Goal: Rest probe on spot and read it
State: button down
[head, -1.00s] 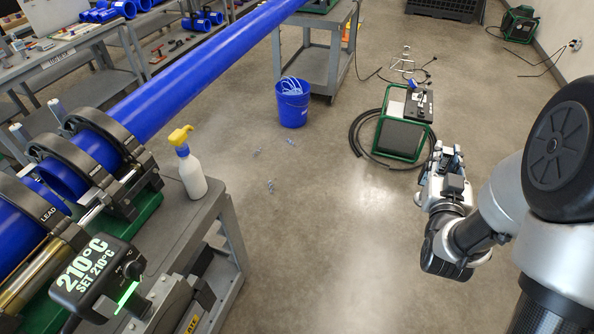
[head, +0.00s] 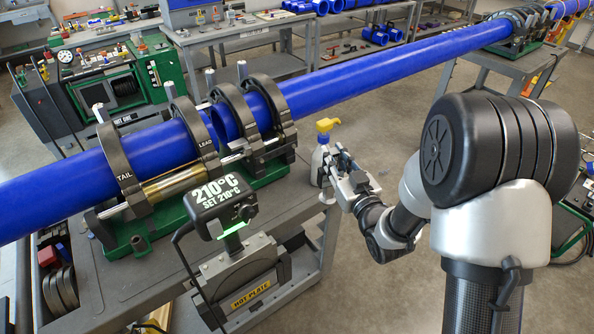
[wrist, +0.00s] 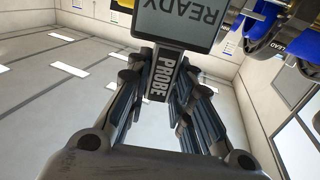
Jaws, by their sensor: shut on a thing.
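My gripper (wrist: 160,85) is shut on the probe (wrist: 162,78), whose grey stem carries the word PROBE. The probe's screen (wrist: 178,20) reads READY, upside down in the wrist view. In the head view my gripper (head: 345,168) is beside the spray bottle, right of the cart; the probe is hard to make out there. The hot plate (head: 240,268) stands at the cart's front, labelled HOT PLATE. Its display box (head: 222,203) reads 210°C, SET 210°C. No marked spot can be made out.
Blue pipes (head: 370,78) lie in the black clamps (head: 180,120), labelled TAIL and LEAD, with a narrow gap between the pipe ends. The white spray bottle (head: 322,160) with a yellow head stands at the cart's right edge. A green machine (head: 108,90) is behind left.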

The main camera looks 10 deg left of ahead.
jog(key=s+a+f+n+g+y, duration=0.2)
jog(key=s+a+n+g+y, duration=0.1)
jog(key=a, duration=0.5)
jog(key=shift+a+f+g+y, duration=0.2)
jog(key=shift+a+g+y, duration=0.1)
jog(key=shift+y, duration=0.1)
jog(key=shift+d, duration=0.15)
jog(key=s+a+f+b, duration=0.2)
jog(key=s+a+b, duration=0.4)
jog(key=s, duration=0.2)
jog(key=shift+f+b, duration=0.15)
jog(key=shift+b, duration=0.2)
jog(key=shift+s+d+f+b, duration=0.1)
jog(key=shift+s+f+b, duration=0.05)
jog(key=shift+f+b, duration=0.8)
dwell(4.5)
